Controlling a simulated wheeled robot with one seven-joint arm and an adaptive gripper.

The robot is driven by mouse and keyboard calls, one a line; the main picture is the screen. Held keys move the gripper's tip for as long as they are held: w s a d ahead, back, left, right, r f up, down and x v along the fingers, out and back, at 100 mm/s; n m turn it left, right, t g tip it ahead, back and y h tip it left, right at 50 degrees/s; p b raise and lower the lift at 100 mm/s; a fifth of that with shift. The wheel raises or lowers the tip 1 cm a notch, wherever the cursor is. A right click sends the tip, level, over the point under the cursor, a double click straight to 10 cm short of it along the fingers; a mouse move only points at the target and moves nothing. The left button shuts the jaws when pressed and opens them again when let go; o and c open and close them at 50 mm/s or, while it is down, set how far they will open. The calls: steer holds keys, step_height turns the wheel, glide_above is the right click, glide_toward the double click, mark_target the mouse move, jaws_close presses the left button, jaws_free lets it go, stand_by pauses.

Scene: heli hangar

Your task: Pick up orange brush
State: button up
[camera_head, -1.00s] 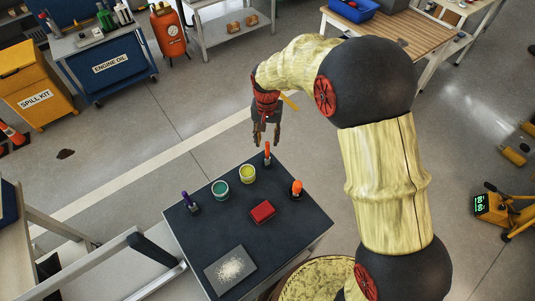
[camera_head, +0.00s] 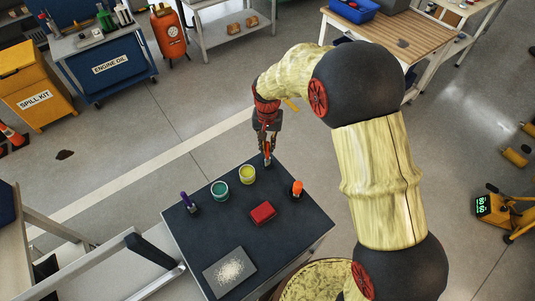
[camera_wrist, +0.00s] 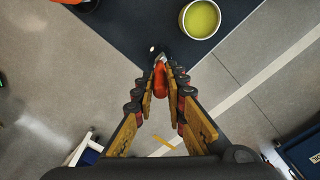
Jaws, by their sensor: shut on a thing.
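The orange brush (camera_head: 267,157) stands upright at the far corner of the dark table top (camera_head: 225,250). My gripper (camera_head: 267,150) points down over that corner with its fingers around the brush's handle. In the wrist view the orange-red handle (camera_wrist: 160,80) sits between the two yellow-padded fingers of my gripper (camera_wrist: 162,82), shut on it. The brush's lower end shows dark against the table, and I cannot tell its shape.
A yellow cup (camera_head: 247,174), a teal cup (camera_head: 220,190), a purple-handled item (camera_head: 188,202), a red block (camera_head: 263,212) and another orange-topped item (camera_head: 297,188) stand on the table. A grey tray with pale grains (camera_head: 217,284) lies near the front.

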jaws_close()
step_height(320, 180, up, 10)
steer(key=shift+p, duration=1.25)
stand_by(0.8)
